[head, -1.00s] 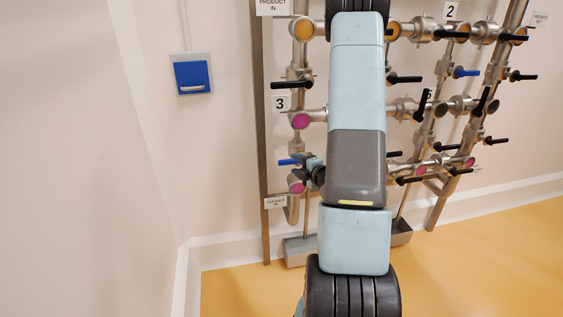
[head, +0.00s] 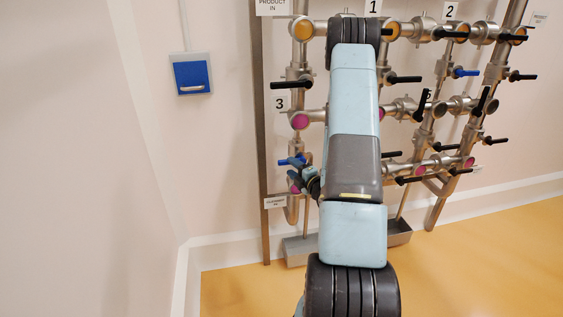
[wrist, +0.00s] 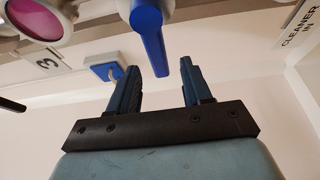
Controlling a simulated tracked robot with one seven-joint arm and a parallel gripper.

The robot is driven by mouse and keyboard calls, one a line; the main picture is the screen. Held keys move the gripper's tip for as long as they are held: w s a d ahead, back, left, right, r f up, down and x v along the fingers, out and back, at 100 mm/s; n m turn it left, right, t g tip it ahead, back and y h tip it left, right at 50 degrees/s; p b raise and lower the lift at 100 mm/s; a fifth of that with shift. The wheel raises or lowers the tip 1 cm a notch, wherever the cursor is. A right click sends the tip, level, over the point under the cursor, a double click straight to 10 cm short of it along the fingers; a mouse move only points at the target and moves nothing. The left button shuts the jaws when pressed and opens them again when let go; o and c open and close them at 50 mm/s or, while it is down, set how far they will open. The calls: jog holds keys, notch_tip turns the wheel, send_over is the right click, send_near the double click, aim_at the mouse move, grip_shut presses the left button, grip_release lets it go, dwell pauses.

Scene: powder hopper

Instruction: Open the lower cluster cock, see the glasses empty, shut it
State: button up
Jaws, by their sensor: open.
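The blue cock lever (head: 291,160) sits low on the left pipe, pointing left, just above the cleaner-in plate. My gripper (head: 310,182) is beside and just below it, partly hidden by my arm. In the wrist view my gripper (wrist: 161,76) is open, with the blue lever (wrist: 149,38) reaching down between its two fingers; I cannot tell whether they touch. Pink glasses show at the left pipe (head: 300,121), the lower right (head: 470,162) and in the wrist view (wrist: 40,18). A lower left pink glass (head: 294,184) is partly covered by my gripper.
Several black levers, such as one at upper right (head: 452,34), and another blue lever (head: 466,72) stick out from the pipes. Orange glasses (head: 302,30) line the top row. A trough (head: 400,233) sits below. A blue wall box (head: 191,76) hangs left. The right floor is clear.

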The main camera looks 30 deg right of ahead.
aim_at(283, 160)
jog(key=w, duration=0.6)
jog(key=shift+w+a, duration=0.4)
grip_shut()
jog(key=shift+f, duration=0.1)
